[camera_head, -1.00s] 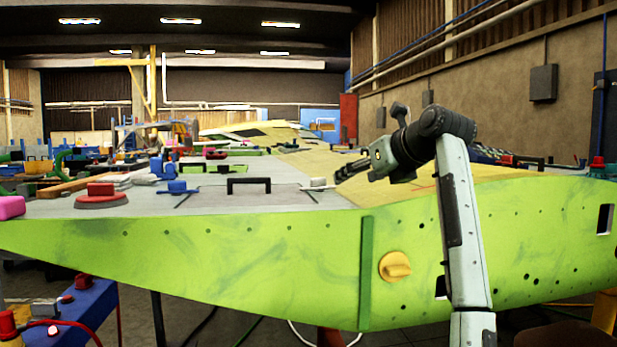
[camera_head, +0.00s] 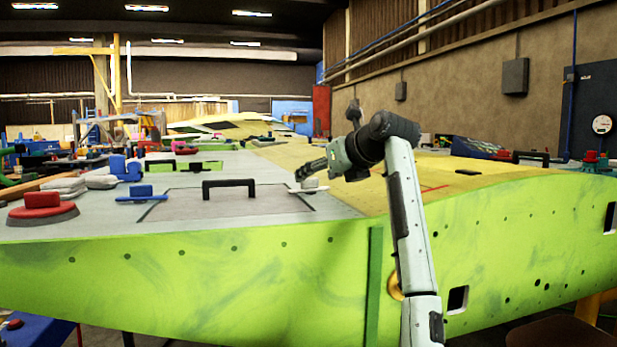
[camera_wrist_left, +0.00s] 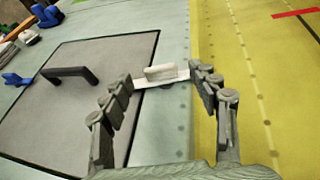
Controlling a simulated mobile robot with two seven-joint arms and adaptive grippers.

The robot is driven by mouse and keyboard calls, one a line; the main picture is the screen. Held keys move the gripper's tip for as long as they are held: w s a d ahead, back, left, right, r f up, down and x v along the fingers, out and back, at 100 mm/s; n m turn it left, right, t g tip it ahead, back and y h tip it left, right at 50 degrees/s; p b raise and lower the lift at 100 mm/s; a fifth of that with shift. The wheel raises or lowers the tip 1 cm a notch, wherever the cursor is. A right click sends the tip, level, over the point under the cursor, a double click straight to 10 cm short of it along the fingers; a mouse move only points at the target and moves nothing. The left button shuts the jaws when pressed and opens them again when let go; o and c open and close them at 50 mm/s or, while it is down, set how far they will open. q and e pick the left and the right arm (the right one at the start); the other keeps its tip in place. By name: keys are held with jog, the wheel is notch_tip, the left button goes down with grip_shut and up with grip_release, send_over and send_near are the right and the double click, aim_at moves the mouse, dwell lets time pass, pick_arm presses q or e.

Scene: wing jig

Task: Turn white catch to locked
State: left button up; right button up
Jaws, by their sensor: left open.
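The white catch (camera_head: 309,187), a flat bar with a raised grip, sits at the right edge of a grey hatch panel (camera_head: 235,203) on the wing's top. In the left wrist view the white catch (camera_wrist_left: 160,73) lies ahead, between the fingertips of my left gripper (camera_wrist_left: 166,80). Its bar points left over the panel's edge line, and its left end is close to the left finger. The left gripper (camera_head: 312,172) is open and empty. In the head view its fingers are just above or behind the catch; I cannot tell whether they touch it. My right gripper is not in view.
A black handle (camera_head: 229,184) stands up from the panel. A blue catch (camera_head: 142,192) sits at its left edge. A red round object (camera_head: 42,205) lies further left. The green wing edge (camera_head: 200,275) drops away in front. The yellow surface to the right is largely clear.

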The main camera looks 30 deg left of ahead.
aim_at(310, 179)
pick_arm(q)
jog(key=shift+p+x, duration=0.3)
jog(key=shift+x, duration=2.05)
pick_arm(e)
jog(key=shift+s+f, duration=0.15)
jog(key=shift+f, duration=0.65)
pick_arm(q)
jog(key=shift+c, duration=0.4)
jog(key=c, duration=1.1)
jog(key=shift+f, duration=0.1)
jog(key=m+t+h+b, duration=0.2)
jog(key=shift+m+t, duration=0.3)
jog(key=shift+m, duration=0.1)
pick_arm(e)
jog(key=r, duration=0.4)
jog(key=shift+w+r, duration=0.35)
pick_arm(q)
jog(key=o, duration=1.2)
